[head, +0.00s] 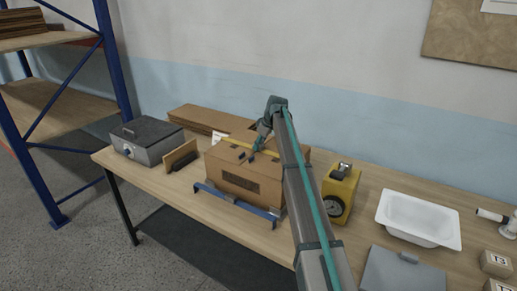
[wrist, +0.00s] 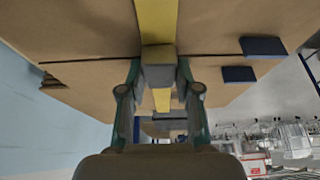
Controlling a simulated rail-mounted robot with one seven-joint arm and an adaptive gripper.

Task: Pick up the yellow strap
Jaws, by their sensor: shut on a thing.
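A yellow strap (head: 216,147) lies across the top of a brown cardboard box (head: 242,182) on the table. In the wrist view the strap (wrist: 157,20) runs down the middle, along the cardboard. My gripper (head: 247,157) is over the top of the box.
The box sits in a blue frame (head: 236,203). To its left are a grey case (head: 146,143) and a brown upright piece (head: 181,155). A yellow device with a dial (head: 341,193) and a white basin (head: 418,219) stand to the right. Flat cardboard (head: 207,120) lies behind.

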